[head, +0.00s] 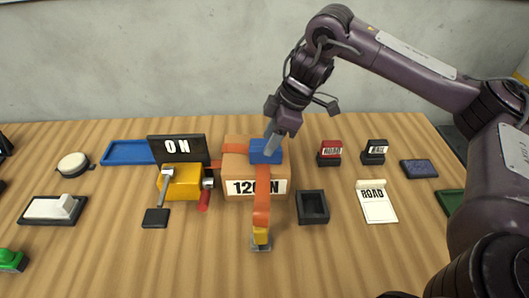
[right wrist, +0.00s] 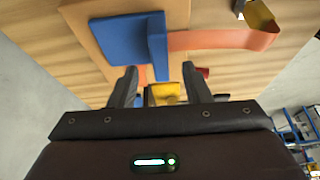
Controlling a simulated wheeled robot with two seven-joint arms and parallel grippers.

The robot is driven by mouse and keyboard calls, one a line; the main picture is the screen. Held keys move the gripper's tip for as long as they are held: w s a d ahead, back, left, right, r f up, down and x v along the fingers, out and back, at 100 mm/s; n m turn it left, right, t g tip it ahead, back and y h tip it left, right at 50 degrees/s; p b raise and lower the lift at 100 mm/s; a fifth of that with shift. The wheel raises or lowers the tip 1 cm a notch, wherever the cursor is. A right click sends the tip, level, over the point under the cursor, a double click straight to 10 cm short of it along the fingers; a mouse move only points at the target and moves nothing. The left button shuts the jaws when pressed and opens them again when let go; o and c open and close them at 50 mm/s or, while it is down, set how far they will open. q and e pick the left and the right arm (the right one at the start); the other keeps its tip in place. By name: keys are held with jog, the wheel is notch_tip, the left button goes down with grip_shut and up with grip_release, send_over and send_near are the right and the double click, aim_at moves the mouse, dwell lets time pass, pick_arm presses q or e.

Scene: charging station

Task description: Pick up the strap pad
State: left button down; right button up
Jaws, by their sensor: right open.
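The blue strap pad (head: 262,157) sits on the top of a cardboard box (head: 236,176) marked "120 N", at its right part. It also shows in the right wrist view (right wrist: 112,40), with a raised blue flange (right wrist: 157,45). An orange strap (head: 261,205) runs from the pad down the front of the box to a yellow-and-metal fitting (head: 261,239) on the table. My right gripper (head: 270,143) is directly over the pad, pointing down. In the right wrist view its fingers (right wrist: 158,78) are apart, close to the flange; contact cannot be told. My left gripper is not in view.
A yellow ratchet device (head: 181,184) with a red handle and an "ON" sign (head: 178,149) stand left of the box. A black open tray (head: 312,207) is just right. Stamps (head: 330,152) and a "ROAD" pad (head: 376,202) lie further right. The front table is mostly clear.

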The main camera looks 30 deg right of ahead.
aim_at(263, 148)
jog(key=x, duration=0.3)
jog(key=shift+w+a+f+p, duration=0.15)
jog(key=shift+a+f+p, duration=0.15)
jog(key=shift+p, duration=0.05)
jog(key=shift+f, duration=0.2)
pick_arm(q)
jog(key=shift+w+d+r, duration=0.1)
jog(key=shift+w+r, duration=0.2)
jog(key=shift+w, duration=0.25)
pick_arm(e)
grip_shut()
